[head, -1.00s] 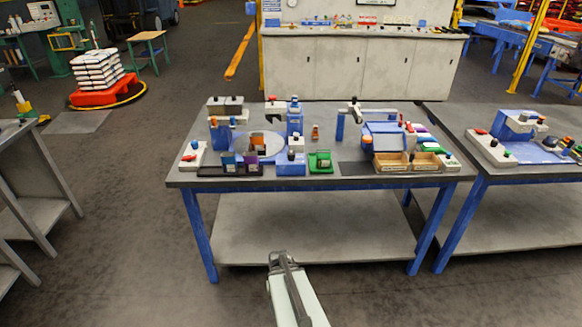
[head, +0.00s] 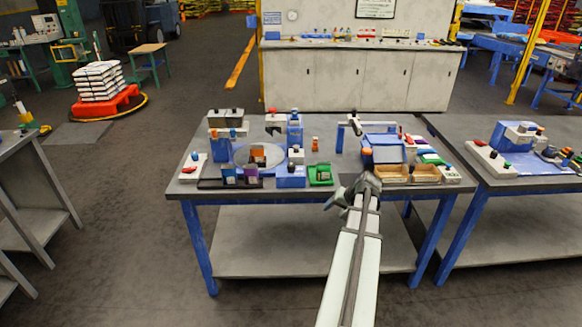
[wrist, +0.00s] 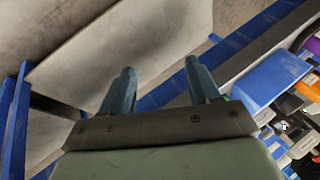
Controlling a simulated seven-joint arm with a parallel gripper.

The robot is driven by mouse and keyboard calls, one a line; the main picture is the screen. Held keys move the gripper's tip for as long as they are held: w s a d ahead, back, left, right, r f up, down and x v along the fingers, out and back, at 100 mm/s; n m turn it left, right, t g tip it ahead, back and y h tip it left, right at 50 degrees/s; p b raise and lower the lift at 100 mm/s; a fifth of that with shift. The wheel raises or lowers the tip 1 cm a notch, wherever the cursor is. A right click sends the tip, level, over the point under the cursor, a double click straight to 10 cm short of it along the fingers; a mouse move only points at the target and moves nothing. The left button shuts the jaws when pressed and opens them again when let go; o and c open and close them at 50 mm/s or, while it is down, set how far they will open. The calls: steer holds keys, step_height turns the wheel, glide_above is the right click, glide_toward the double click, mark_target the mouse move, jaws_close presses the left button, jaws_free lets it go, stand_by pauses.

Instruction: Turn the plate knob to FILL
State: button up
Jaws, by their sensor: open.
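A round grey plate (head: 243,156) lies flat at the left of the middle table, with orange and dark pieces on it. A white control box (head: 188,172) with a red and a blue control stands left of it. A blue box (head: 291,178) with a dark knob-like top stands right of it. I cannot tell which control is the plate knob, and no FILL mark is readable. My gripper (head: 352,191) is open and empty at the table's front edge, right of the plate and boxes. Its two fingers also show apart in the wrist view (wrist: 160,75).
A green tray (head: 320,175) and wooden bins (head: 408,173) line the table's front. A lower shelf (head: 300,245) spans beneath the table. A second table (head: 520,185) stands at right.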

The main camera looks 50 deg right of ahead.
steer(key=w+d+r+n+t, duration=0.3)
steer(key=w+r, duration=0.2)
steer(key=r, duration=0.4)
steer(key=n+t+y, duration=0.3)
steer(key=n+t, duration=0.1)
steer(key=n, duration=0.7)
glide_toward(293, 166)
steer(key=x, duration=1.1)
steer(key=shift+w+d, duration=0.1)
steer(key=c, duration=1)
steer(key=shift+o, duration=0.2)
